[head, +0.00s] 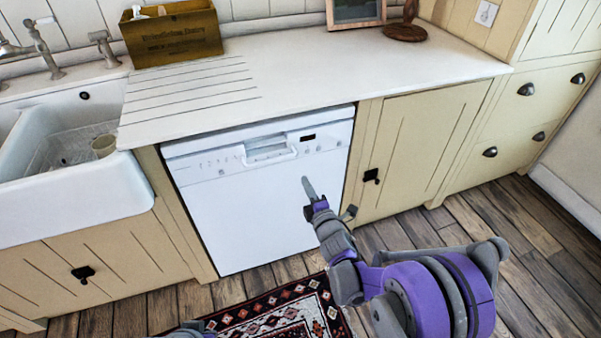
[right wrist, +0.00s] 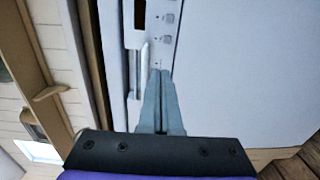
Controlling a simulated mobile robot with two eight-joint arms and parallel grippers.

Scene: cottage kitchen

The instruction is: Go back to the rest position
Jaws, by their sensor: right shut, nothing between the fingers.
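My right gripper (head: 308,188) is in front of the white dishwasher (head: 235,215), at the right part of its door in the head view. The dishwasher door is closed and upright. In the right wrist view the fingers of the right gripper (right wrist: 160,75) are together with nothing between them, pointing toward the dishwasher's control panel (right wrist: 163,25). I cannot tell whether the fingertips touch the front. Only a small piece of my left arm shows at the bottom edge of the head view; the left gripper is not visible.
A white counter (head: 330,70) runs above the dishwasher, with a wooden crate (head: 172,35) on it. A white sink (head: 80,190) is at the left. Cream cabinets (head: 425,140) stand at the right. A patterned rug (head: 290,312) lies on the wooden floor before the dishwasher.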

